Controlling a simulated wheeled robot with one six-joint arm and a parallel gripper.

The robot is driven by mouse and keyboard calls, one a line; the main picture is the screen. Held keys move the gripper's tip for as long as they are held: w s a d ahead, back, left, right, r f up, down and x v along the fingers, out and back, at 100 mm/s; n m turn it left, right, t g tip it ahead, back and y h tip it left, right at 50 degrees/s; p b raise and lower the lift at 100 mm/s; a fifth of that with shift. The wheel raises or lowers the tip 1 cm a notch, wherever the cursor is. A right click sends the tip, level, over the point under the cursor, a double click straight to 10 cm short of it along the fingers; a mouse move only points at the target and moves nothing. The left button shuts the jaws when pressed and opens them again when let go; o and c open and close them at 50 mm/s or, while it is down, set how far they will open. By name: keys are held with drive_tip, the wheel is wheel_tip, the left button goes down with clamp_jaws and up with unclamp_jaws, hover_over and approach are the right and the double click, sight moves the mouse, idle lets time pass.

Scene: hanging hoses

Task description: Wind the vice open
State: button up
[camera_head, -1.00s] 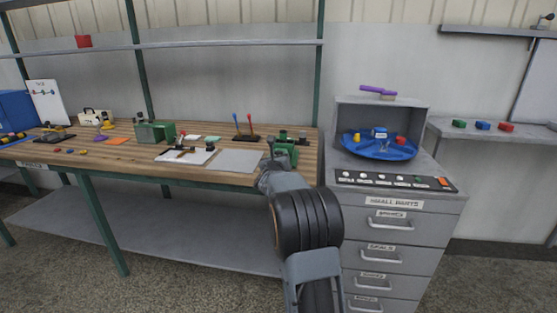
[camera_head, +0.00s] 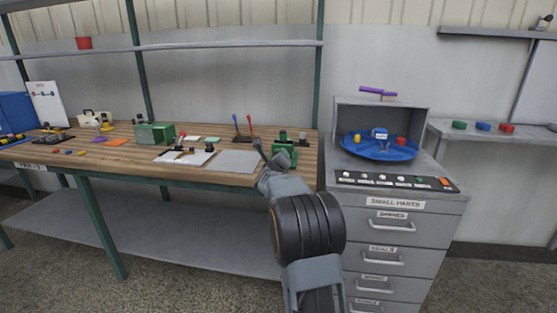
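The green vice (camera_head: 286,154) stands at the right front end of the wooden workbench, with dark parts on top. My arm reaches up from the bottom of the view, and my gripper (camera_head: 262,153) is at the bench's front edge, just left of the vice. The arm's wrist covers the lower left of the vice. A thin dark piece sticks up at the gripper's end; I cannot tell whether it is a finger or the vice's handle. The finger opening, the jaw gap and any contact are too small or hidden to tell.
A grey plate (camera_head: 234,161) and a white sheet with small tools (camera_head: 187,156) lie left of the vice. A stand with blue and red levers (camera_head: 243,128) is behind. The grey drawer cabinet (camera_head: 395,205), bearing a blue round tray (camera_head: 380,147), stands close on the right.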

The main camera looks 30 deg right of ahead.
idle(0.3)
drive_tip(key=o, duration=0.9)
drive_tip(key=v, duration=1.4)
drive_tip(key=shift+w, duration=0.1)
